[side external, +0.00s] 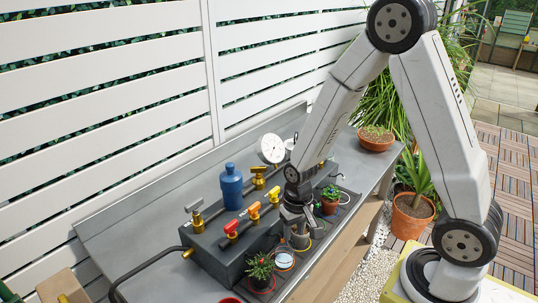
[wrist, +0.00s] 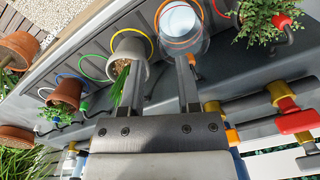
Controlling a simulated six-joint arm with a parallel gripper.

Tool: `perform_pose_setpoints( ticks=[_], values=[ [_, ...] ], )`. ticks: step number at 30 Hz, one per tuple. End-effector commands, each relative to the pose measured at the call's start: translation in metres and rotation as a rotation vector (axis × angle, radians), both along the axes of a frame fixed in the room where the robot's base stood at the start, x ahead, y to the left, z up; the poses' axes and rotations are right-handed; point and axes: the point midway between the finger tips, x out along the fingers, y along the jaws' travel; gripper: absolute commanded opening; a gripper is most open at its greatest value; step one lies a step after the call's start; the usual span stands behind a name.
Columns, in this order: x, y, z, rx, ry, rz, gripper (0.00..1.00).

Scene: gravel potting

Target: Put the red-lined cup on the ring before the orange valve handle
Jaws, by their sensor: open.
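A clear cup with an orange-red line (side external: 284,262) stands in front of the valve block, and it also shows at the top of the wrist view (wrist: 184,30). An orange ring (wrist: 159,10) shows around its base; how well it is centred I cannot tell. The orange valve handle (side external: 254,211) is the middle one of the red, orange and yellow handles. My gripper (side external: 298,222) is open and empty, over the grey pot beside the cup. In the wrist view its fingers (wrist: 161,64) are apart, with the right fingertip close to the cup; contact is unclear.
The grey plant pot (wrist: 132,52) stands on the yellow ring. A green ring (wrist: 92,66) is empty. A terracotta pot (wrist: 68,92) stands by a blue ring. A dark pot with a plant (side external: 261,270) stands by the red ring. A blue bottle (side external: 231,187) and gauge (side external: 271,148) rise behind.

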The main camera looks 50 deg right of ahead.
Motion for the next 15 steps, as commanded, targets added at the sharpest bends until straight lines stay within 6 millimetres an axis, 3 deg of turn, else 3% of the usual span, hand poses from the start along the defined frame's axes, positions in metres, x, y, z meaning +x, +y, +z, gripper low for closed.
perform_pose_setpoints(
  ticks=[7, 15],
  values=[
    [0.000, -0.001, 0.027, 0.000, -0.003, 0.000, 0.41],
    [-0.001, -0.001, 0.043, 0.000, 0.000, 0.000, 0.41]
  ],
)
